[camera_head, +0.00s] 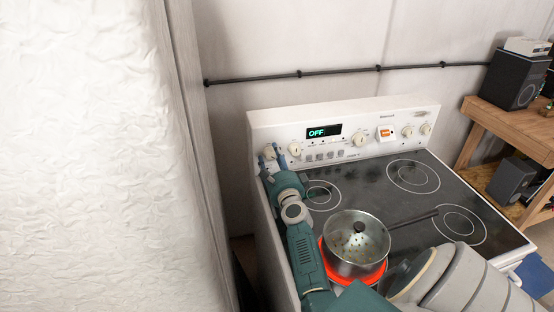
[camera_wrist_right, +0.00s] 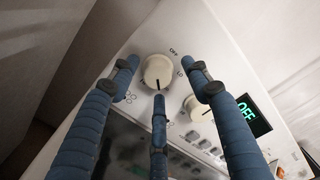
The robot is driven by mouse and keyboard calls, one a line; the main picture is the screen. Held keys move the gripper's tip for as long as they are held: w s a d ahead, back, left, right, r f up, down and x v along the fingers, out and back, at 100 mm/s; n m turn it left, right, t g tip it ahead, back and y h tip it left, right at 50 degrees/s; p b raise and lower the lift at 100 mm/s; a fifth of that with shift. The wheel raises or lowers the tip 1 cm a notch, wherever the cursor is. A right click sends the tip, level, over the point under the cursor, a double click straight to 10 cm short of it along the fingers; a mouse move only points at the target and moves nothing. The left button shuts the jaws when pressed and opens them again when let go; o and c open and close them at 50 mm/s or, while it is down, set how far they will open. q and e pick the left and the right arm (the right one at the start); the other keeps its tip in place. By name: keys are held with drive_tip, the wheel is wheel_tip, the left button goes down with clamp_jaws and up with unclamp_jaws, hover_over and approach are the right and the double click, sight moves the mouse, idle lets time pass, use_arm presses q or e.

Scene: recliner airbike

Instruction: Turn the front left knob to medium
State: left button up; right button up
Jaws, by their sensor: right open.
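The white round knob (camera_wrist_right: 157,72) at the far left of the stove panel is between my right gripper's blue fingers in the wrist view. It also shows in the head view (camera_head: 269,152). The dark mark on its face points down in the wrist view, away from the OFF label above it; LO is to its right. My right gripper (camera_head: 273,156) reaches up to the panel with its fingers open around the knob; I cannot tell whether any finger touches it. The front left burner (camera_head: 324,258) glows orange-red. My left gripper is out of view.
The display (camera_head: 323,131) reads OFF. A lidded pot (camera_head: 355,243) stands on the glowing burner, handle to the right. A white textured surface (camera_head: 90,150) rises at left. A wooden table (camera_head: 512,128) stands at right.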

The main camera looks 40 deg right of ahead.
drive_tip(key=v, duration=1.1)
drive_tip(key=shift+s+d, duration=0.15)
drive_tip(key=n, duration=0.2)
drive_tip(key=shift+f+n+b, duration=0.2)
drive_tip(key=shift+n+b, duration=0.1)
drive_tip(key=shift+n, duration=0.1)
drive_tip(key=n, duration=0.4)
drive_tip(key=shift+w+f+b, duration=0.1)
drive_tip(key=shift+w+b, duration=0.1)
drive_tip(key=shift+b, duration=0.1)
drive_tip(key=shift+n, duration=1.1)
drive_tip(key=n, duration=0.4)
drive_tip(key=shift+a+b, duration=0.25)
drive_tip(key=shift+b, duration=0.1)
drive_tip(key=shift+w+d+r+n, duration=0.1)
drive_tip(key=shift+w+r+n, duration=0.2)
drive_tip(key=shift+n, duration=0.1)
drive_tip(key=p+x, duration=0.2)
drive_tip(key=x, duration=0.8)
drive_tip(key=shift+w+f, duration=0.15)
